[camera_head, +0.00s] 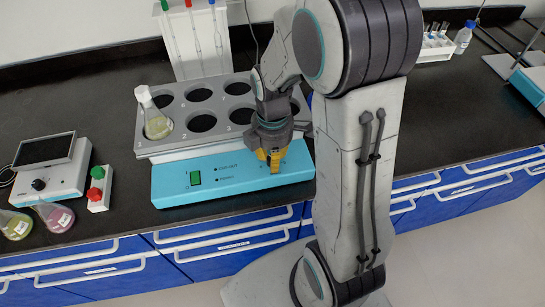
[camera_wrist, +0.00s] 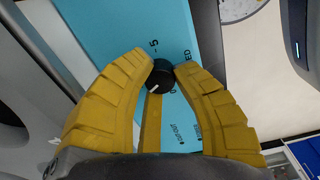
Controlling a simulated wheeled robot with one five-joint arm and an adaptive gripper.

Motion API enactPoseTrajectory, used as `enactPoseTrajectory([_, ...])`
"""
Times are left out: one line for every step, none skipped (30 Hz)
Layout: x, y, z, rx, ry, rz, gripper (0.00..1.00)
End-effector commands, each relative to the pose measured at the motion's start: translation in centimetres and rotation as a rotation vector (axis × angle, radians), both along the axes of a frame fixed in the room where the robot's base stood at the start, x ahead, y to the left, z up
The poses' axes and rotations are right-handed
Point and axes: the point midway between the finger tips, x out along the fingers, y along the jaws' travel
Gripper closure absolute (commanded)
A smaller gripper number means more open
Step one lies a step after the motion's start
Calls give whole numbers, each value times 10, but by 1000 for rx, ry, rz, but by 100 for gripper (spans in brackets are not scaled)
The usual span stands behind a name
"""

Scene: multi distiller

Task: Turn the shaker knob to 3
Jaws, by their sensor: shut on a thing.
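The shaker or water bath (camera_head: 165,187) stands on the dark bench, with a light blue front panel and a grey top with several round holes. The black knob (camera_wrist: 160,74) with a white pointer mark sits on the blue panel in the wrist view; a "5" label shows just above it. My gripper (camera_wrist: 164,68) has its yellow fingers shut on the knob. In the head view my gripper (camera_head: 274,161) reaches down to the right part of the blue panel and hides the knob. A green switch (camera_head: 195,178) is on the panel's left.
A flask (camera_head: 156,122) sits in the shaker's left front hole. A small device with a black screen (camera_head: 45,150), a red and green button box (camera_head: 99,190) and flasks (camera_head: 56,216) stand at left. A tube rack (camera_head: 436,45) and bottle (camera_head: 463,38) stand at back right.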

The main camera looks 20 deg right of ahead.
Motion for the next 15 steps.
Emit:
enactPoseTrajectory([-1, 0, -2, 0, 3, -36, 100])
enactPoseTrajectory([-1, 0, -2, 0, 3, -59, 100])
enactPoseTrajectory([-1, 0, -2, 0, 2, -92, 100])
enactPoseTrajectory([-1, 0, -3, 0, 2, -116, 100])
enactPoseTrajectory([-1, 0, -3, 0, 2, -141, 100])
enactPoseTrajectory([-1, 0, -3, 0, 3, -174, 100])
enactPoseTrajectory([-1, 0, -3, 0, 3, -199, 100])
enactPoseTrajectory([-1, 0, -3, 0, 3, -222, 100])
enactPoseTrajectory([-1, 0, -3, 1, 4, -253, 100])
enactPoseTrajectory([-1, 0, -3, 1, 4, -276, 100])
enactPoseTrajectory([-1, 0, -3, 0, 4, -298, 100])
enactPoseTrajectory([-1, 0, -3, 0, 4, -327, 100])
enactPoseTrajectory([-1, 0, -3, 0, 4, -348, 100])
enactPoseTrajectory([-1, 0, -3, 0, 4, -367, 100])
enactPoseTrajectory([-1, 0, -3, 0, 4, -392, 100])
